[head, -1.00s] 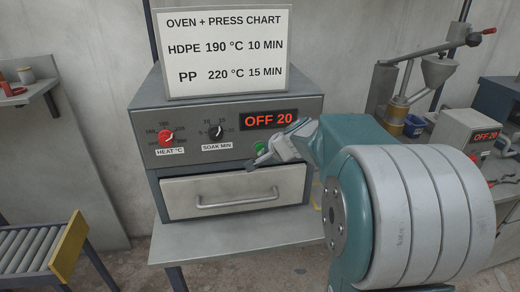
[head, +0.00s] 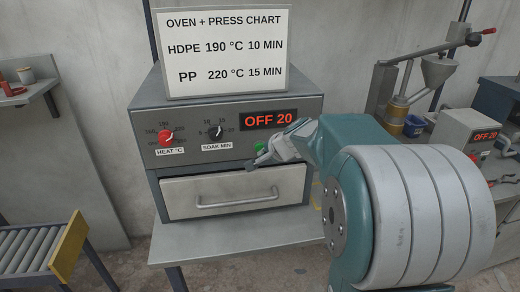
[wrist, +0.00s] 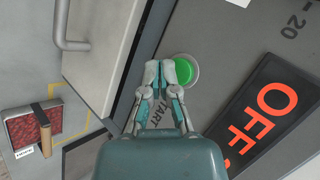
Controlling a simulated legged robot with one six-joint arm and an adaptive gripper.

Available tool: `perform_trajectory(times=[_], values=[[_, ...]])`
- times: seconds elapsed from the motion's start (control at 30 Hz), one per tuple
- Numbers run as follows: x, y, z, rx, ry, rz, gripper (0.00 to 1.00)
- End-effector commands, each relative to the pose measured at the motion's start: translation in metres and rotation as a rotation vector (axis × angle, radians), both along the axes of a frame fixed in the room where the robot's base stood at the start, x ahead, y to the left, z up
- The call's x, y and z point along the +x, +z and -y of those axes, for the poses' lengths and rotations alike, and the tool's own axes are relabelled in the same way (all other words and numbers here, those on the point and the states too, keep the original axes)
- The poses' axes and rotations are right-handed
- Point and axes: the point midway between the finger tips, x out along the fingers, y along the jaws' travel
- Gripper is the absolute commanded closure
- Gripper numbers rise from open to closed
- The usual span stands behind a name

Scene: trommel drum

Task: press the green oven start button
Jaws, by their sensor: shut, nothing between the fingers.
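The green start button (wrist: 184,71) is round, in a pale ring on the oven's grey front panel. In the wrist view my gripper (wrist: 158,72) is shut and empty, its fingertips just left of the button and partly over the ring's edge. I cannot tell whether they touch the panel. In the head view a bit of the green button (head: 260,148) shows behind my gripper (head: 250,165), below the display. The oven (head: 140,125) has a display (head: 269,119) reading OFF 20. The START label is partly hidden by my gripper in the wrist view.
A red heat knob (head: 166,138) and black soak knob (head: 215,132) sit left of the display. The drawer handle (head: 238,201) sticks out below the panel. A chart sign (head: 226,50) stands on the oven. A second machine (head: 466,130) stands right.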

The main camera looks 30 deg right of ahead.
Motion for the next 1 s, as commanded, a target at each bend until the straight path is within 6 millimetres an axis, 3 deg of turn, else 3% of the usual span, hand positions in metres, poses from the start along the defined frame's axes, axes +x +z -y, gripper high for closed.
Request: perform_trajectory(times=[1.0], values=[[0.0083,0.0015,0.0028,0.0,0.0,0.0,1.0]])
